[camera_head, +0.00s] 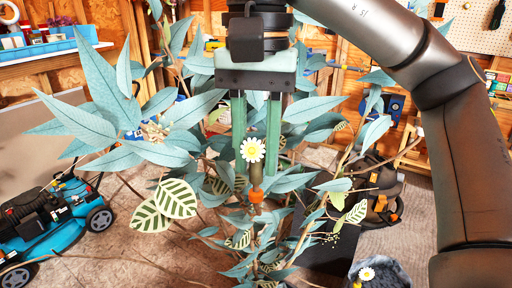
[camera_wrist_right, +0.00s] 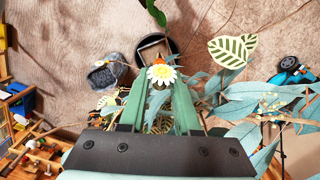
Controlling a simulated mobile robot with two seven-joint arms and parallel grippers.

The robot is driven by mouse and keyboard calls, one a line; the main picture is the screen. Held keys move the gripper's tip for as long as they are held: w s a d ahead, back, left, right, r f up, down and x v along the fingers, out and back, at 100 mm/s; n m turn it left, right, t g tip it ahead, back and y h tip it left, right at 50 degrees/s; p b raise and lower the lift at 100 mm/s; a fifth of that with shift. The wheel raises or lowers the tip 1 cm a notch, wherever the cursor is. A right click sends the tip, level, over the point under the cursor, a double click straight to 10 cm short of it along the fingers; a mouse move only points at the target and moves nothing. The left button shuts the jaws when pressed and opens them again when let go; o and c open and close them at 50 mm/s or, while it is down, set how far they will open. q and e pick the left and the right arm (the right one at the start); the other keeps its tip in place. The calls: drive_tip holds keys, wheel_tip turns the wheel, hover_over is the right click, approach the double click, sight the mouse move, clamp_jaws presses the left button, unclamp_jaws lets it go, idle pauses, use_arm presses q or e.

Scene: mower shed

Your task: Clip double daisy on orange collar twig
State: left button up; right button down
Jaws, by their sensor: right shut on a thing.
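My right gripper (camera_head: 256,165) hangs down among the leaves with its two green fingers around a daisy clip (camera_head: 252,150), which shows one white flower with a yellow centre. In the right wrist view the daisy (camera_wrist_right: 161,74) sits between the fingertips of the gripper (camera_wrist_right: 158,92). Just below the clip in the head view is an orange collar (camera_head: 257,195) on an upright twig. The orange also shows just beyond the flower in the wrist view (camera_wrist_right: 160,60). I cannot tell whether the clip touches the twig. My left gripper is not in view.
Blue-green leaves and thin branches crowd around the gripper, with striped leaves (camera_head: 176,198) at left. A blue mower (camera_head: 45,225) stands at left.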

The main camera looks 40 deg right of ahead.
drive_tip(key=c, duration=0.5)
unclamp_jaws()
drive_tip(key=shift+c, duration=0.2)
drive_tip(key=shift+o, duration=0.4)
drive_tip(key=shift+o, duration=1.1)
drive_tip(key=shift+w+d+r+p, duration=0.1)
drive_tip(key=shift+d+r+p, duration=0.05)
drive_tip(key=shift+r+p, duration=3.8)
drive_tip(key=shift+f+p, duration=0.4)
drive_tip(key=shift+f, duration=0.1)
